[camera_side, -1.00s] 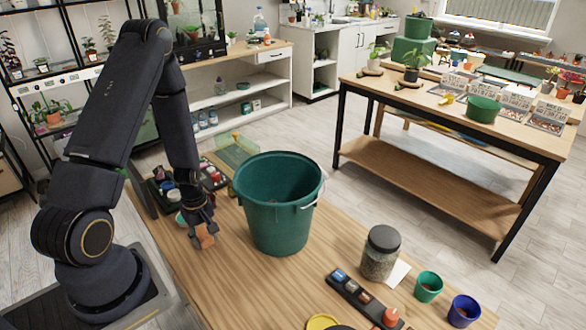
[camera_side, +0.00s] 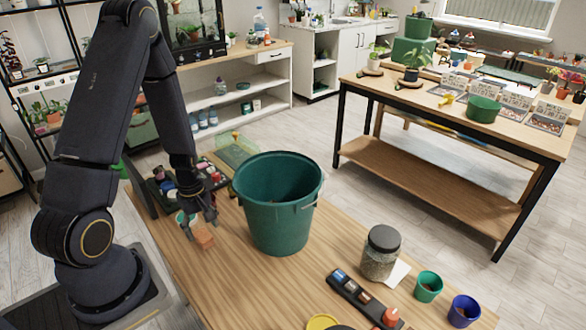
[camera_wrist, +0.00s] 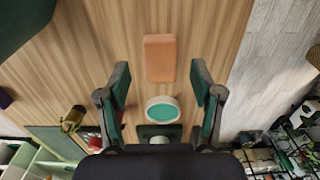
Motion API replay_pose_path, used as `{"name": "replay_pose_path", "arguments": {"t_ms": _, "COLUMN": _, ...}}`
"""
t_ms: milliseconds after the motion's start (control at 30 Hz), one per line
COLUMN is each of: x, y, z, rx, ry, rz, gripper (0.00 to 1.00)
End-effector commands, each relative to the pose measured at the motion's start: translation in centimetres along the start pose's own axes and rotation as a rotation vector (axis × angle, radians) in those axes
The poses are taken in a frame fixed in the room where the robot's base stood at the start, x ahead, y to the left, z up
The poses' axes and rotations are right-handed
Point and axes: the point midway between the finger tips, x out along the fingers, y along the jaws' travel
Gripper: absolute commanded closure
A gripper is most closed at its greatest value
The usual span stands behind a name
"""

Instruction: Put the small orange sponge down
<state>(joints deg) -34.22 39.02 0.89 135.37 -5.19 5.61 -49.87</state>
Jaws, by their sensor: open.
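The small orange sponge (camera_side: 204,239) lies on the wooden table, left of the large green bucket. In the wrist view the sponge (camera_wrist: 160,58) lies flat on the bare wood, ahead of the fingertips and in line with the gap between them. My gripper (camera_side: 203,218) is just behind and above the sponge in the side view. In the wrist view my gripper (camera_wrist: 159,75) has its two fingers spread wide, with nothing held between them. Both fingers are apart from the sponge.
The green bucket (camera_side: 278,222) stands close on the right. A round teal-topped item (camera_wrist: 162,109) lies below the sponge in the wrist view. A jar (camera_side: 380,254), a dark tray (camera_side: 360,298) and small green (camera_side: 428,287) and blue (camera_side: 463,311) pots stand farther right. Wood in front is clear.

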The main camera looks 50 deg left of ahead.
Motion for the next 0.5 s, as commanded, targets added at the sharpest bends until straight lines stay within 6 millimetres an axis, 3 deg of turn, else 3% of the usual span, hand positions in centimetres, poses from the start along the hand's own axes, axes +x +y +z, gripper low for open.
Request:
{"name": "replay_pose_path", "arguments": {"t_ms": 200, "x": -4.8, "y": 0.1, "z": -0.1, "rx": 0.001, "ry": 0.004, "rz": 0.005, "gripper": 0.34}}
{"name": "replay_pose_path", "arguments": {"t_ms": 500, "x": -8.6, "y": 0.4, "z": 0.3, "rx": 0.029, "ry": 0.005, "rz": 0.013, "gripper": 0.34}}
